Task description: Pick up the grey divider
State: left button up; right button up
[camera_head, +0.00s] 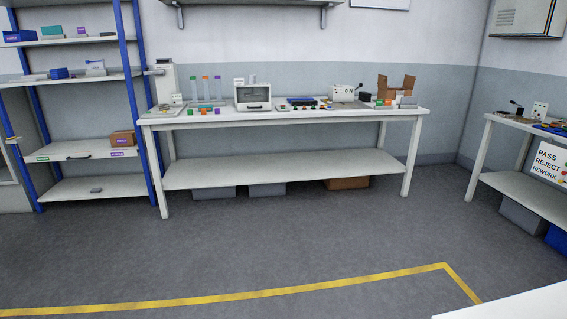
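I cannot tell for sure which thing is the grey divider. A small flat grey object (97,190) lies on the bottom shelf of the blue-posted rack at the left. Another small grey piece (408,101) is at the right end of the long white workbench (290,117), in front of an open cardboard box (396,88). Both are far from me and too small to make out well. Neither of my grippers is in view.
The rack (40,154) stands left of the workbench, which holds several small items. Grey bins (214,192) sit under it. A second table (540,187) is at the right. A white corner (515,305) juts in at lower right. The floor between is clear, with a yellow line (220,298).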

aim_at(405, 100)
jog(key=i+j, duration=0.15)
jog(key=i, duration=0.45)
jog(key=i+j+z, duration=0.1)
jog(key=i, duration=0.5)
jog(key=i+j, duration=0.2)
jog(key=i, duration=0.35)
jog(key=i+l+z, duration=0.2)
jog(key=i+z, duration=0.15)
jog(key=i, duration=0.25)
jog(key=i+z, duration=0.4)
jog(key=i, duration=0.2)
jog(key=i+j+z, duration=0.1)
jog(key=i+z, duration=0.25)
jog(key=i, duration=0.25)
jog(key=i+l+u, duration=0.15)
jog(key=i, duration=0.35)
jog(key=i+l+u, duration=0.15)
jog(key=i+l, duration=0.2)
jog(key=i+l+u, duration=0.15)
jog(key=i+l, duration=0.15)
jog(key=i, duration=0.25)
